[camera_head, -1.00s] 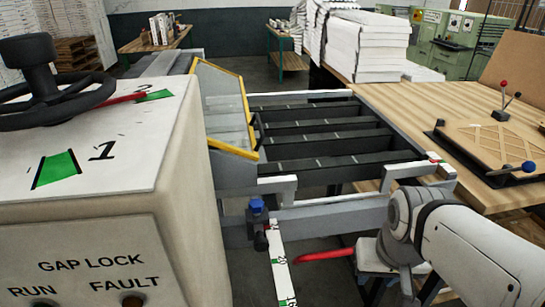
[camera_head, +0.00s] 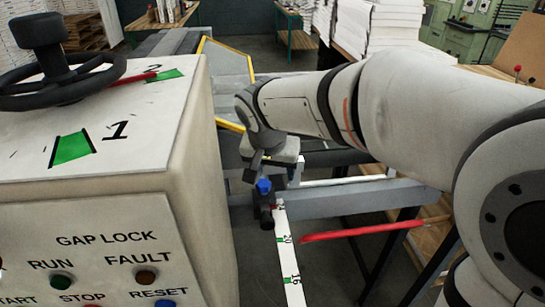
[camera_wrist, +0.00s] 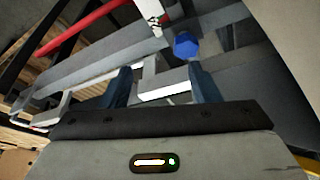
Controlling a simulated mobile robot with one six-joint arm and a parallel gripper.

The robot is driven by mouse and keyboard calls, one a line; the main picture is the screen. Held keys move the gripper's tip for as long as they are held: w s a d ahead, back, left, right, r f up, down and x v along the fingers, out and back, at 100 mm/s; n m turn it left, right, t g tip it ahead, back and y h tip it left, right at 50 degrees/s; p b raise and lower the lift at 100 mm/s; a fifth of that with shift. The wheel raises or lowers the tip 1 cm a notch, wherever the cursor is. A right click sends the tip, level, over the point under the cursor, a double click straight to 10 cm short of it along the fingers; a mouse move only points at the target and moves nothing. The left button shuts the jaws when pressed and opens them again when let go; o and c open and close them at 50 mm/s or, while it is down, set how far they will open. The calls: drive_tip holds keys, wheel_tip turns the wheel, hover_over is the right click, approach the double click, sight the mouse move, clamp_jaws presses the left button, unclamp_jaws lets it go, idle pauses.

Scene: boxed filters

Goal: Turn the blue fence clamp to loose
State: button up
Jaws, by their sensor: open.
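The blue fence clamp (camera_head: 264,187) is a small blue knob on a dark block at the upper end of a white numbered scale (camera_head: 286,252). My gripper (camera_head: 258,172) hangs just above and behind the knob in the head view. In the wrist view, my gripper (camera_wrist: 160,78) has its two dark blue fingers spread with nothing between them. The blue knob (camera_wrist: 185,45) is beyond the fingertips there, nearer the right finger, and apart from it as far as I can tell.
A red lever (camera_head: 360,232) sticks out to the right of the scale. The grey control cabinet (camera_head: 190,150) with a black handwheel (camera_head: 55,70) stands close on the left. Grey rails (camera_head: 370,203) of the machine run behind the scale.

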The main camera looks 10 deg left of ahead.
sight(263, 182)
drive_tip(key=w+a+f, duration=0.1)
drive_tip(key=f, duration=0.1)
drive_tip(key=w+a+f, duration=0.1)
drive_tip(key=f, duration=0.1)
drive_tip(key=w+a+f, duration=0.1)
drive_tip(key=f, duration=0.2)
drive_tip(key=shift+w+a, duration=0.2)
drive_tip(key=shift+w, duration=0.15)
drive_tip(key=shift+c, duration=0.4)
drive_tip(key=c, duration=0.9)
